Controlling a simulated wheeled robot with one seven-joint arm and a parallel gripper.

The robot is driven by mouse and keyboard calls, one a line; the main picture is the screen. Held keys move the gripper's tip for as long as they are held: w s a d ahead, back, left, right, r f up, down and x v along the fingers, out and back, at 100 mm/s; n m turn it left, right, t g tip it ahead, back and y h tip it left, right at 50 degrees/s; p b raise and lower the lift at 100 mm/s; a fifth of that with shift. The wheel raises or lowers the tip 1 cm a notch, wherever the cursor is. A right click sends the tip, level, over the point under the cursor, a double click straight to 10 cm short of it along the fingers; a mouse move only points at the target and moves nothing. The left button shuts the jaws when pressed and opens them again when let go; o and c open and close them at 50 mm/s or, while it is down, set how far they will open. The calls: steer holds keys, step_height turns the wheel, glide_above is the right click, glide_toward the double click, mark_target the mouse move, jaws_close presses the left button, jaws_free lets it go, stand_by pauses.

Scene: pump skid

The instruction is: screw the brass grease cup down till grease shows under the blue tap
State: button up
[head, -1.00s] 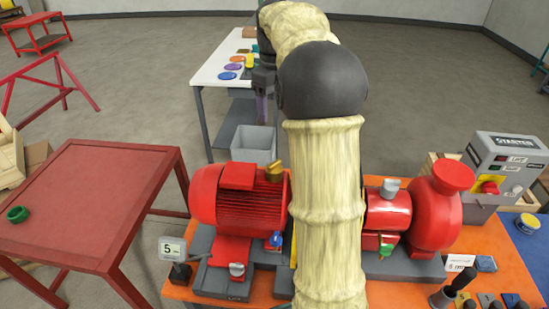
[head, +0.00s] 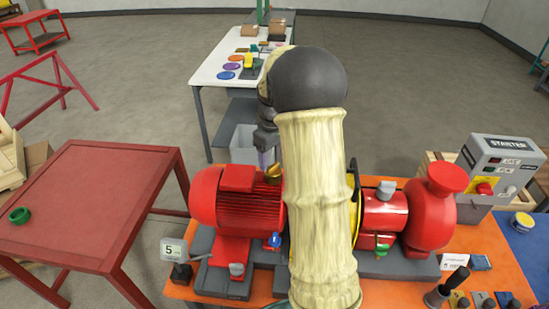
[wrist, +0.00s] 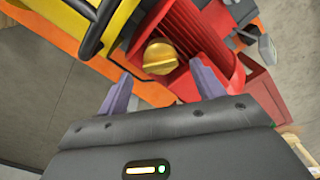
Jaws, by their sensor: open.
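The brass grease cup (head: 273,174) sits on top of the right end of the red motor (head: 222,200). It also shows in the wrist view (wrist: 160,57), just past and between my fingertips. My gripper (head: 265,157) is open with its purple fingers pointing down at the cup; the wrist view (wrist: 161,75) shows nothing held between them. I cannot tell whether either finger touches the cup. The blue tap (head: 274,240) is low on the motor's front side, below the cup. It is too small to tell whether any grease shows under it.
My arm hides the middle of the skid. A yellow guard (head: 355,205) and red pump (head: 430,215) stand right of it. The red table (head: 90,200) at left is mostly clear.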

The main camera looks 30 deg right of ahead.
mark_target(273, 172)
steer(key=shift+f, duration=1.3)
steer(key=shift+a, duration=0.1)
steer(key=c, duration=1)
steer(key=shift+d, duration=0.25)
steer(key=shift+a, duration=0.25)
steer(key=shift+w, duration=0.1)
steer(key=m, duration=0.4)
steer(key=shift+m, duration=2.5)
